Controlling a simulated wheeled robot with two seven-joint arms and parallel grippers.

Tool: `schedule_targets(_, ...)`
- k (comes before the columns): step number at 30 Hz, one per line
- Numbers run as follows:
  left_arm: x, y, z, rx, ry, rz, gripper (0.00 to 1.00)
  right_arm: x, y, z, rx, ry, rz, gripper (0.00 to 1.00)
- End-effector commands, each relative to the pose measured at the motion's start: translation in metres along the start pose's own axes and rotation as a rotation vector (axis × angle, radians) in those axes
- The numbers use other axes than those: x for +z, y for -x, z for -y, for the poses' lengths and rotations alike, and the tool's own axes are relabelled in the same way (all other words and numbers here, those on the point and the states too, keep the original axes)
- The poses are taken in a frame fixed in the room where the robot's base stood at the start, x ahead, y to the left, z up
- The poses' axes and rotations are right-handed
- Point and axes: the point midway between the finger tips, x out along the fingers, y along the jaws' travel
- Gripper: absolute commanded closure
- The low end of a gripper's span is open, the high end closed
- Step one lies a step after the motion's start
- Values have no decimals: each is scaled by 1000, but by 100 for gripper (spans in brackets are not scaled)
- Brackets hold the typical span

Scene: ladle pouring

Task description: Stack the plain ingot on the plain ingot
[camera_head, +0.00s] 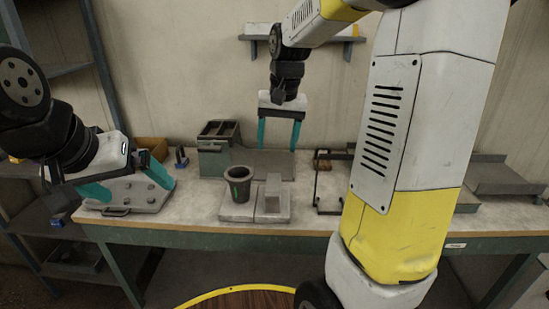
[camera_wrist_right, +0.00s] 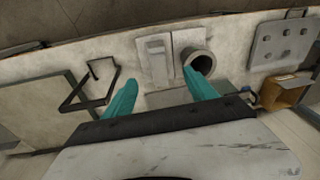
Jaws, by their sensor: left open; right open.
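A pale grey block (camera_head: 273,190), which looks like a plain ingot, stands on a flat light slab (camera_head: 240,212) near the table's front edge. I cannot tell whether it is one ingot or two stacked. The block also shows in the right wrist view (camera_wrist_right: 157,47), beside a dark green pot (camera_wrist_right: 199,62). My right gripper (camera_head: 278,148) is open and empty, fingers pointing down, behind and above the block. Its fingers (camera_wrist_right: 160,90) show apart in the wrist view. My left gripper (camera_head: 133,187) is open and empty over a bolted grey plate at the left.
The pot (camera_head: 239,184) stands just left of the block. A grey-green box (camera_head: 216,135) stands behind it. A black frame (camera_head: 319,186) is to the right. The bolted plate (camera_head: 140,198) lies at the left. My right arm hides part of the table's right side.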

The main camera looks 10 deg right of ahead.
Motion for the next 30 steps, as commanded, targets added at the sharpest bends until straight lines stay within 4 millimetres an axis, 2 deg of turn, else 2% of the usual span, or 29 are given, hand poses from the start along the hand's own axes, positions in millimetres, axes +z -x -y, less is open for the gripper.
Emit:
schedule_targets(1, 0, 0, 0, 0, 0, 0, 2, 18, 17, -2, -27, 22, -41, 34)
schedule_targets(6, 0, 0, 0, 0, 0, 0, 2, 79, 51, -6, -96, 109, -167, 34)
schedule_targets(12, 0, 0, 0, 0, 0, 0, 2, 142, 65, -10, -140, 200, -307, 34)
schedule_targets(15, 0, 0, 0, 0, 0, 0, 2, 162, 64, -12, -148, 231, -355, 34)
schedule_targets(21, 0, 0, 0, 0, 0, 0, 2, 178, 62, -13, -151, 257, -395, 34)
schedule_targets(30, 0, 0, 0, 0, 0, 0, 2, 178, 62, -13, -152, 257, -396, 34)
